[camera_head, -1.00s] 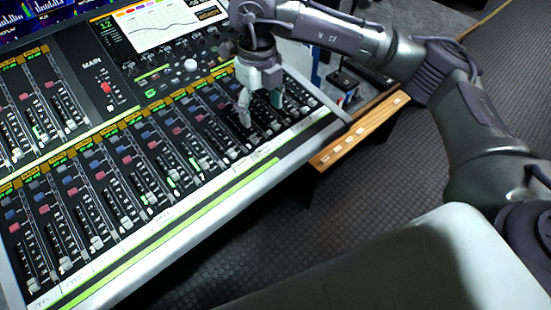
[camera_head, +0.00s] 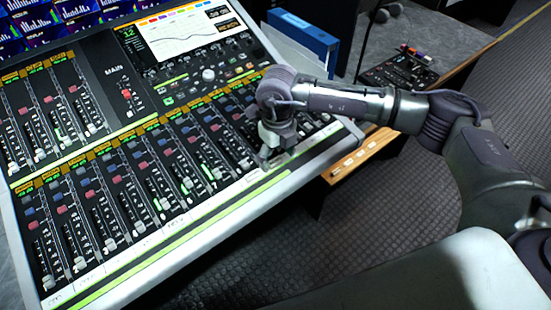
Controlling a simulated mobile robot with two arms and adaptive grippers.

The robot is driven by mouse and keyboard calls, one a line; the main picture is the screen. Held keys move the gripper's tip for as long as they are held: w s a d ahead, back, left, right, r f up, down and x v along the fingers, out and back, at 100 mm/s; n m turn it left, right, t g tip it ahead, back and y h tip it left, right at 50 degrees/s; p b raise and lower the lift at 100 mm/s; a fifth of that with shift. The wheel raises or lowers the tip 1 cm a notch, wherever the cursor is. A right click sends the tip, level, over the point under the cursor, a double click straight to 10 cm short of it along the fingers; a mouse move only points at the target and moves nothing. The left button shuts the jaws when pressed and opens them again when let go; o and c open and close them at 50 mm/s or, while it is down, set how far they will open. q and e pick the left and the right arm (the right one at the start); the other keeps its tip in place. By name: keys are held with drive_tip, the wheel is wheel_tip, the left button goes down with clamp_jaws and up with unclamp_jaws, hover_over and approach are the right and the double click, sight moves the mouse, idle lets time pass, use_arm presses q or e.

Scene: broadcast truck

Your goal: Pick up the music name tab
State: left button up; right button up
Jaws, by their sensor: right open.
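Small pale tabs (camera_head: 363,158) lie in a row on the wooden ledge at the right of the mixing console. Their lettering is too small to read, so I cannot tell which one is the music name tab, or whether it is among them. A white strip with faint handwriting (camera_head: 118,262) runs along the console's front edge. My right gripper (camera_head: 264,158) is open, pointing down over the console's front right part, by the end of the green strip. Its fingers are partly hidden by its own wrist. I see nothing between them. My left gripper is out of view.
The mixing console (camera_head: 205,215) with many raised faders fills the left. A blue binder (camera_head: 303,35) stands behind my right arm. A small black device with knobs (camera_head: 398,72) sits on the desk at the back right. The dark textured floor (camera_head: 330,235) is clear.

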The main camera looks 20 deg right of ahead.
drive_tip(key=shift+f, duration=0.65)
drive_tip(key=c, duration=1)
drive_tip(key=shift+o, duration=0.2)
drive_tip(key=shift+r, duration=0.1)
